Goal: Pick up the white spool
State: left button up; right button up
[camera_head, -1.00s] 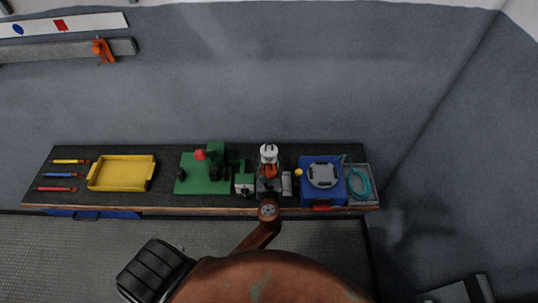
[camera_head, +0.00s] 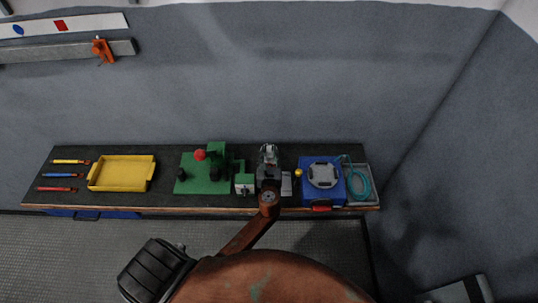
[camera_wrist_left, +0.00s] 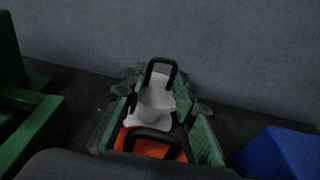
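The white spool (camera_wrist_left: 155,101) is upright in the middle of the left wrist view, with an orange part (camera_wrist_left: 150,147) just in front of it and dark loops close to both. My left gripper (camera_head: 268,160) is over the bench at the spool's place and hides most of it in the head view. Greenish side pieces, which look like its fingers, stand apart on either side of the spool, with a gap visible on the right. No grip on the spool shows. My right gripper is not in view.
On the right is a blue box (camera_head: 310,188) beside a grey tray (camera_head: 374,196) with a teal coil. A yellow tray (camera_head: 122,173) lies farther left. The wall is close behind.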

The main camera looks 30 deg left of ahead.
aim_at(269, 154)
pick_arm(q)
grip_shut()
jog(key=shift+r, duration=0.15)
notch_tip(269, 154, up, 10)
jog(key=p, duration=0.2)
